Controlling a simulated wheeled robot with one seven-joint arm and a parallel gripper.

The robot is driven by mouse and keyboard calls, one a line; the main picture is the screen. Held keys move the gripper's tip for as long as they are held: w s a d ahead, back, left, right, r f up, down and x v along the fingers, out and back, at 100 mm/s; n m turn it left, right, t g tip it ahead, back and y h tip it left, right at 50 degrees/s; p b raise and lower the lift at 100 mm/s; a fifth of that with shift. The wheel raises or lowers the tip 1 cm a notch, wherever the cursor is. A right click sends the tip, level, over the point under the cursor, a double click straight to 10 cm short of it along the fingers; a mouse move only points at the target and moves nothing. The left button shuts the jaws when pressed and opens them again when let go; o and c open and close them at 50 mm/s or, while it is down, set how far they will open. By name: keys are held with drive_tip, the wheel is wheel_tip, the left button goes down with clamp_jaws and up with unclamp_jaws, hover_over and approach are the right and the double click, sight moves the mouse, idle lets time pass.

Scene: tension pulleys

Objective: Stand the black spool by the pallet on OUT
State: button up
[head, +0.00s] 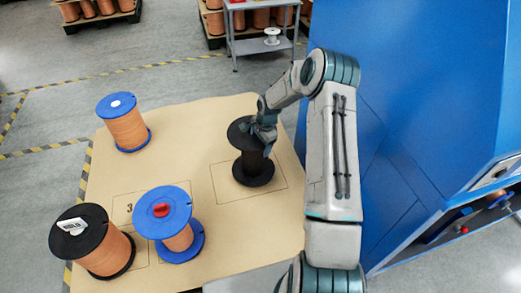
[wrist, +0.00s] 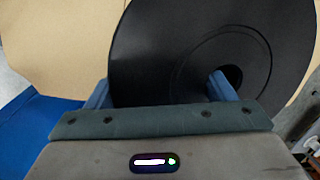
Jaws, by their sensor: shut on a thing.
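An all-black spool (head: 252,166) is upright over a drawn rectangle (head: 222,187) on the tan board (head: 195,125). I cannot tell whether it rests fully on the board; no word is readable in that rectangle. My gripper (head: 262,130) is shut on the spool's upper flange from above. In the wrist view, the black flange (wrist: 160,45) fills the space between my fingers (wrist: 160,92), one finger reaching into its centre hole. A black-flanged spool with copper wire and a white label (head: 92,245) stands at the board's front left.
A blue-flanged copper spool with a red cap (head: 170,222) stands beside the labelled spool, near a "3" marking. Another blue spool (head: 124,123) stands at the back left. A blue machine (head: 400,120) is close on the right. Pallets of copper spools (head: 98,15) and a grey cart (head: 258,45) are behind.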

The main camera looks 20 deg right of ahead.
sight(258, 156)
drive_tip(key=shift+f, duration=2)
drive_tip(key=o, duration=2)
drive_tip(key=shift+o, duration=0.2)
drive_tip(key=r, duration=0.4)
drive_tip(key=s+d+r, duration=0.1)
drive_tip(key=r, duration=0.6)
drive_tip(key=shift+s+d+r, duration=0.2)
drive_tip(key=shift+d+r, duration=0.1)
drive_tip(key=s+a+r+n+h, duration=0.15)
drive_tip(key=s+r+n, duration=0.25)
drive_tip(key=s+r, duration=0.4)
drive_tip(key=s+a+r+n+h, duration=0.1)
drive_tip(key=s+a+r+n, duration=0.2)
drive_tip(key=s+r, duration=0.45)
drive_tip(key=s+a+r+n, duration=0.1)
drive_tip(key=s+r+n, duration=0.1)
drive_tip(key=s, duration=0.4)
drive_tip(key=s+r+n+t, duration=0.1)
drive_tip(key=s+r+n, duration=0.2)
drive_tip(key=s, duration=0.3)
drive_tip(key=s+a+r+n, duration=0.1)
drive_tip(key=s+r+n, duration=0.1)
drive_tip(key=s, duration=0.3)
drive_tip(key=shift+s+a+r+y, duration=0.35)
drive_tip(key=shift+s+y, duration=0.05)
drive_tip(key=shift+y, duration=0.05)
